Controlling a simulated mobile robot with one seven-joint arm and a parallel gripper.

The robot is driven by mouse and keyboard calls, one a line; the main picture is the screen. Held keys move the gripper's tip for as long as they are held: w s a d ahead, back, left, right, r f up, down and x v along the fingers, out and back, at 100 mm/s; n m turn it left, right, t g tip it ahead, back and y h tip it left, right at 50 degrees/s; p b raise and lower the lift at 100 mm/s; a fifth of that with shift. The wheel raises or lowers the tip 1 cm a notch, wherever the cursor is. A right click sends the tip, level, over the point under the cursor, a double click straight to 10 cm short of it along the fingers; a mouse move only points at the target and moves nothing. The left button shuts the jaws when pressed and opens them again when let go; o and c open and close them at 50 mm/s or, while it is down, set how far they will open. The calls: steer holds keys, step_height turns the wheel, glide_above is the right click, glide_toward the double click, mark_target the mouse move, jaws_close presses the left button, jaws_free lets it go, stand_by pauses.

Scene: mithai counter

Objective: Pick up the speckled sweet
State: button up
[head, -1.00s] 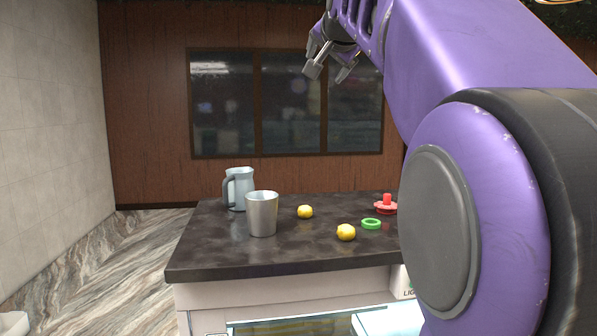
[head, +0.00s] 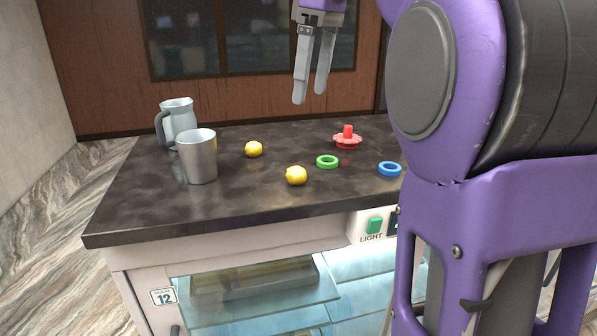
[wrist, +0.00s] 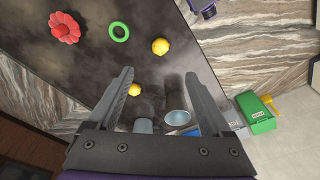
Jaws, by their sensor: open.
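Two small yellow round sweets lie on the dark counter (head: 130,205). The nearer one (head: 296,176) looks slightly bumpy; the farther one (head: 254,149) sits behind it to the left. Which is speckled I cannot tell. In the wrist view one yellow sweet (wrist: 160,46) lies just beyond the fingertips and the other (wrist: 135,89) shows between the fingers, near the left one. My gripper (head: 309,97) is open and empty, fingers pointing down, above the counter and apart from everything. In the wrist view the open jaws (wrist: 160,76) frame part of the counter.
A metal cup (head: 199,158) and a grey-blue pitcher (head: 181,121) stand on the left. A green ring (head: 327,162), a blue ring (head: 390,169) and a red knobbed piece (head: 347,139) lie to the right. A green bin (wrist: 256,112) stands off the counter. The counter's front left is clear.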

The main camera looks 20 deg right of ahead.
mark_target(297, 168)
steer(key=f, duration=0.5)
steer(key=w+a+f, duration=0.1)
steer(key=f, duration=0.4)
steer(key=a+f, duration=0.1)
steer(key=f, duration=0.4)
steer(key=shift+w+f, duration=0.15)
steer(key=shift+w, duration=0.15)
jaws_close()
